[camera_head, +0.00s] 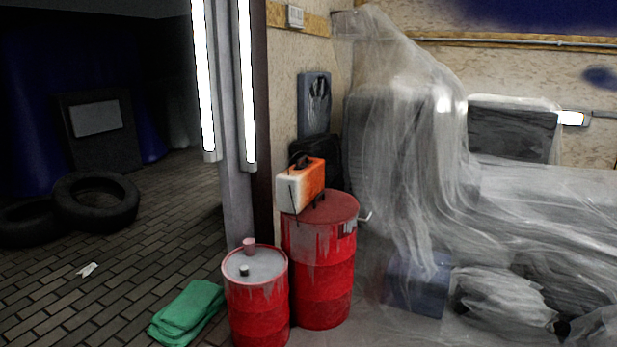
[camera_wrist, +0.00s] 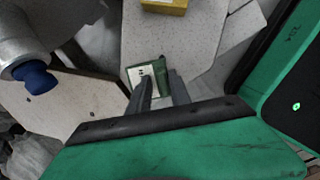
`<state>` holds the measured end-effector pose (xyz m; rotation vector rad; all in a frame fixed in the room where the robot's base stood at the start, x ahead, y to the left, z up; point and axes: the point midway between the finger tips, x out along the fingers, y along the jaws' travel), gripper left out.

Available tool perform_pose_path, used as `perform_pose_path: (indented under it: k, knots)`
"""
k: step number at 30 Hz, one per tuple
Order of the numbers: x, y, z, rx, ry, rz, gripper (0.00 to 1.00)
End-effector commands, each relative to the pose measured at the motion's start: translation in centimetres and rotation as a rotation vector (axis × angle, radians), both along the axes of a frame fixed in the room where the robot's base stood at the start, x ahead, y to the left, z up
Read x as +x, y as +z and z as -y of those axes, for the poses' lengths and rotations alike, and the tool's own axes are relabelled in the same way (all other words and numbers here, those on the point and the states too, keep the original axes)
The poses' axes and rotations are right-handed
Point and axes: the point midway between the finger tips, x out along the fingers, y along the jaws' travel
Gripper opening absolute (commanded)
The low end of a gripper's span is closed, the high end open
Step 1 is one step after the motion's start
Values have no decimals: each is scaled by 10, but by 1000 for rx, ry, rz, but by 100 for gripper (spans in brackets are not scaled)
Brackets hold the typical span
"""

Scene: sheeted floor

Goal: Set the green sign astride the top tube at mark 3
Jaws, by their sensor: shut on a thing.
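In the wrist view, my gripper (camera_wrist: 162,80) is shut on a small dark green piece with a white face (camera_wrist: 145,73), which I take to be the green sign. The sign stands out past the fingertips, and its white face bears small dark marks that are too small to read. Part of it is hidden behind the fingers. I cannot make out the top tube or mark 3 in either view. My gripper and the sign do not show in the head view.
A speckled pale panel (camera_wrist: 200,42) and a yellow block (camera_wrist: 164,5) lie beyond the sign. A blue-ended grey cylinder (camera_wrist: 35,75) is at left. The head view shows red drums (camera_head: 325,270), an orange-white case (camera_head: 302,186), green folded cloth (camera_head: 188,310) and plastic sheeting (camera_head: 405,150).

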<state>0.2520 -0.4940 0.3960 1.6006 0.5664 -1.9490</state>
Motion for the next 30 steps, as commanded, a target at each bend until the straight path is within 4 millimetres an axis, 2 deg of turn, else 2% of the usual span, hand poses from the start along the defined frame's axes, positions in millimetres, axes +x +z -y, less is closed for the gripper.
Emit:
perform_pose_path:
  k: [1,9,30]
  knots:
    - [-10,-17,-11,30,-8,-20,0]
    - [-11,-15,-11,29,-10,-21,0]
    - [-3,42,-8,18,0,-12,0]
